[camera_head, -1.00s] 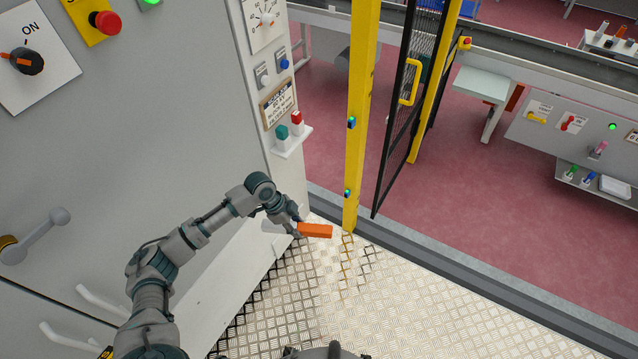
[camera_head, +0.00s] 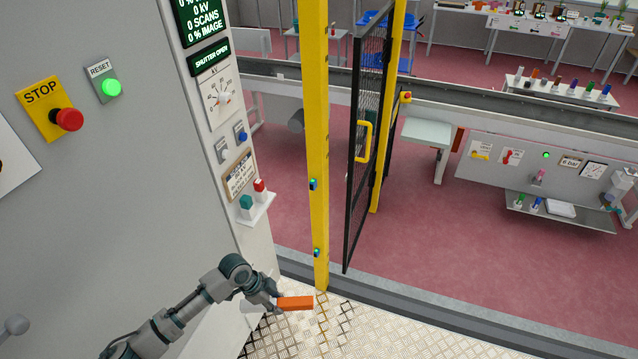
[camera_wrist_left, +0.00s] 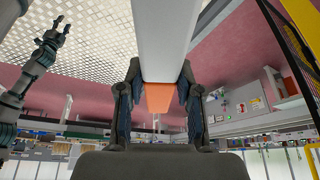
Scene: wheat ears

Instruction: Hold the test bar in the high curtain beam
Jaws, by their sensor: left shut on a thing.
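My left gripper (camera_head: 275,300) is shut on the test bar, whose orange end (camera_head: 296,303) sticks out to the right, in front of the yellow post's foot. In the left wrist view the bar's pale grey part (camera_wrist_left: 162,40) and orange part (camera_wrist_left: 158,97) show between the fingers. The yellow curtain post (camera_head: 314,130) carries an upper sensor (camera_head: 313,184) and a lower sensor (camera_head: 317,252), both with green lights. The bar appears below both sensors in the head view. My right gripper (camera_wrist_left: 52,38) shows in the left wrist view, open and empty.
A grey cabinet (camera_head: 110,190) with a red stop button (camera_head: 69,120) stands left. Its small shelf (camera_head: 258,210) juts out above my left arm. A black mesh gate (camera_head: 368,140) stands right of the post. The metal floor (camera_head: 390,335) at front is clear.

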